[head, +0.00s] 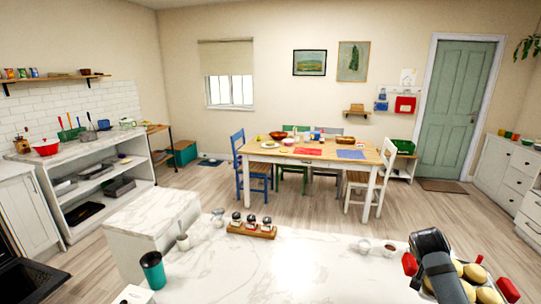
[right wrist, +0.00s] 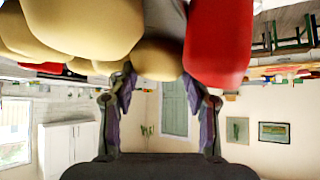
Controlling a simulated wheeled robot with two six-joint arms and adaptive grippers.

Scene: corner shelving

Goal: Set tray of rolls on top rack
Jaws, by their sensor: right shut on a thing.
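A tray with red corner grips (head: 508,290) carries several round tan rolls (head: 475,272) at the bottom right of the head view, by the marble counter's right end. My right gripper (head: 446,284) reaches over it and is shut on it; the fingertips are largely hidden by the arm. In the right wrist view, which is upside down, the rolls (right wrist: 90,30) and a red grip (right wrist: 218,40) fill the top, close to my right fingers (right wrist: 158,72). My left gripper is not in view. No rack is clearly identifiable; a white shelving unit (head: 62,192) stands at the left.
A dark open oven door (head: 30,284) juts out at bottom left. A dining table (head: 310,153) with chairs stands mid-room; the floor around it is open.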

